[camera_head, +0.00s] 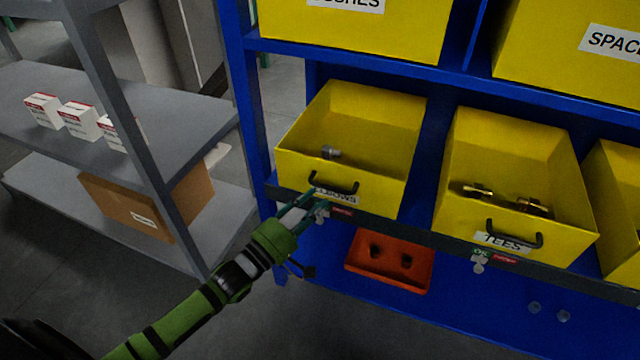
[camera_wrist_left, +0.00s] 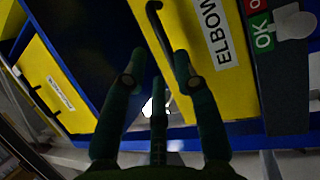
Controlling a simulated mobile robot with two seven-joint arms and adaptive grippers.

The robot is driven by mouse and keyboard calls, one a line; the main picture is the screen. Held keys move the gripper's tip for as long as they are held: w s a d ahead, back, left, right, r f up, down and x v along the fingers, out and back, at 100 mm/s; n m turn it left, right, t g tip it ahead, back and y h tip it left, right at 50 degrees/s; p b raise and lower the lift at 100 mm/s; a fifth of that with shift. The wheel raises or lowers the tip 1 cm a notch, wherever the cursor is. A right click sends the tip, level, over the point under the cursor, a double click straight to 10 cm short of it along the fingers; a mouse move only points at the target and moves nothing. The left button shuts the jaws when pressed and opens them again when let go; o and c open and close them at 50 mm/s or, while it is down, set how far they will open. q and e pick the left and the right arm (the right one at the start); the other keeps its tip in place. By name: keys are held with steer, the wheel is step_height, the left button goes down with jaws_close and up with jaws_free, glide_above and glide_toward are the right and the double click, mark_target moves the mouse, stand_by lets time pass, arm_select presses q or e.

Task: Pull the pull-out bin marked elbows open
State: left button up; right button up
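The elbows bin (camera_head: 345,130) is a yellow open-topped bin at the left of the middle row, with one grey fitting inside. Its black handle (camera_head: 334,186) sits on the front above the ELBOWS label, which my gripper partly covers. My left gripper (camera_head: 312,203) is at the front of this bin, just below the handle. In the left wrist view the gripper (camera_wrist_left: 160,68) has its fingers apart, and the black handle (camera_wrist_left: 154,24) runs between them in the picture. I cannot tell whether they touch it. The ELBOWS label (camera_wrist_left: 216,33) is beside the fingers. My right gripper is not in view.
The TEES bin (camera_head: 515,190) stands to the right, its front roughly level with the elbows bin. A dark rail (camera_head: 425,236) runs below the bins. An orange tray (camera_head: 388,284) lies beneath. Grey shelving (camera_head: 190,105) with boxes stands at the left.

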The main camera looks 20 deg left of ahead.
mark_target(332, 189)
arm_select(q)
steer(key=x, duration=0.6)
steer(key=shift+w+d+f, duration=0.1)
steer(key=shift+d+f, duration=0.05)
steer(key=shift+c, duration=0.4)
jaws_close()
